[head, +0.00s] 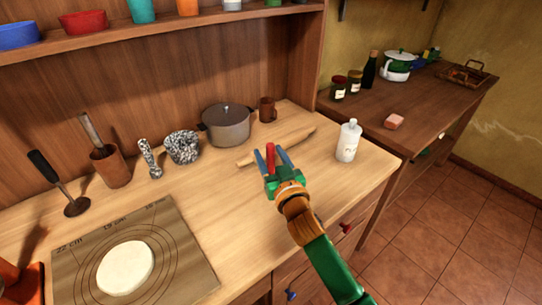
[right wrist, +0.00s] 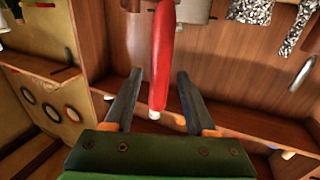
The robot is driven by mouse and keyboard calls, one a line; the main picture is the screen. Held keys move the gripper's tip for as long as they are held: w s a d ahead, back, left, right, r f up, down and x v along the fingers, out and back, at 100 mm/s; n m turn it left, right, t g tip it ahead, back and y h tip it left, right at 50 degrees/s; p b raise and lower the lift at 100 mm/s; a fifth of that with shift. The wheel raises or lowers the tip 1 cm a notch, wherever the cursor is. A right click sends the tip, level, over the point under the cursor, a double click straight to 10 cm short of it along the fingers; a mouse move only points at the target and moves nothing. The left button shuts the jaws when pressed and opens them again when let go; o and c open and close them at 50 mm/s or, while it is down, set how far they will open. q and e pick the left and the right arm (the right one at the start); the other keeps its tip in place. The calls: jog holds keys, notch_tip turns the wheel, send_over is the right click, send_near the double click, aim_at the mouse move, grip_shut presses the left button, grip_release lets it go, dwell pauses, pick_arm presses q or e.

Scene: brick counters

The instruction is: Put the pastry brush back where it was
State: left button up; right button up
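A red-handled tool, which looks like the pastry brush (head: 270,157), stands between the fingers of my right gripper (head: 272,160) above the counter. In the right wrist view the red handle (right wrist: 162,55) with a pale end lies between the two spread fingers (right wrist: 157,98). A gap shows on both sides of the handle. No bristles can be made out. My left gripper is not in view.
A rolling pin (head: 300,140) lies behind my gripper, with a white bottle (head: 348,141) to the right. A grey pot (head: 227,124), speckled mortar (head: 183,148) and brown utensil cup (head: 110,166) line the back. Dough (head: 125,267) lies on a mat (head: 190,262) at front left.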

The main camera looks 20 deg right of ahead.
jog(key=shift+r, duration=0.1)
jog(key=shift+s, duration=0.1)
jog(key=shift+s, duration=0.3)
jog(key=s+b, duration=0.1)
jog(key=s, duration=1)
jog(key=shift+s+d, duration=0.1)
jog(key=shift+s, duration=0.05)
